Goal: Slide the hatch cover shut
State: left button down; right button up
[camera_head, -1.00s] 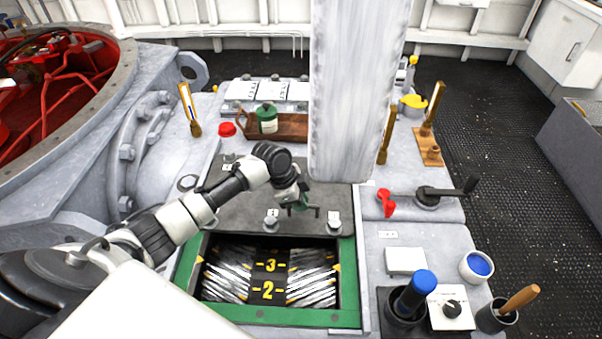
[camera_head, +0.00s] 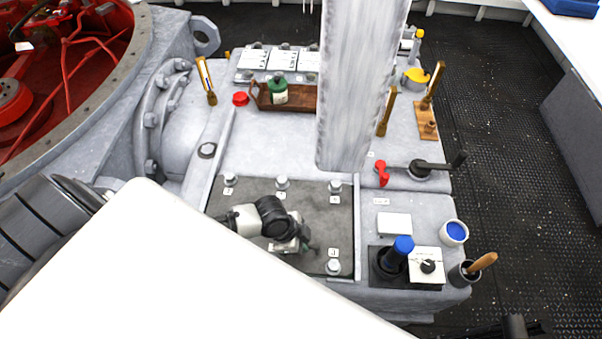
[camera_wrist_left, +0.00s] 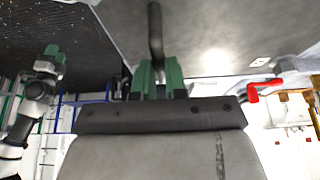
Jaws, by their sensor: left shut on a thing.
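The hatch cover (camera_head: 318,213), a dark grey plate with several bolts, lies over the place where the green-rimmed opening showed. None of the opening shows now. My left gripper (camera_head: 306,249) is low over the front part of the cover. In the left wrist view its green fingers (camera_wrist_left: 158,76) are shut on the dark bar handle (camera_wrist_left: 155,32). My own arm and body hide the cover's front left edge. My right gripper (camera_wrist_left: 50,54) seems to show small at the left of the left wrist view, its jaws too small to judge.
A pale column (camera_head: 360,90) rises behind the cover. To the right are a red lever (camera_head: 382,173), a crank (camera_head: 430,169), a blue-topped stick (camera_head: 398,249) and a cup (camera_head: 454,232). A wooden tray (camera_head: 300,97) with a green-capped bottle (camera_head: 277,90) stands behind.

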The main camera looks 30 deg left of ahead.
pick_arm(q)
jog(key=shift+s+d+f, duration=0.1)
jog(key=shift+s+d, duration=0.05)
jog(key=shift+s, duration=0.1)
jog(key=c, duration=1.2)
grip_release()
jog(key=shift+s, duration=0.1)
jog(key=shift+o, duration=0.2)
jog(key=shift+a+r, duration=0.3)
jog(key=shift+r, duration=0.25)
jog(key=v, duration=0.9)
jog(key=shift+r+b, duration=0.4)
jog(key=shift+b, duration=0.05)
jog(key=shift+s, duration=0.1)
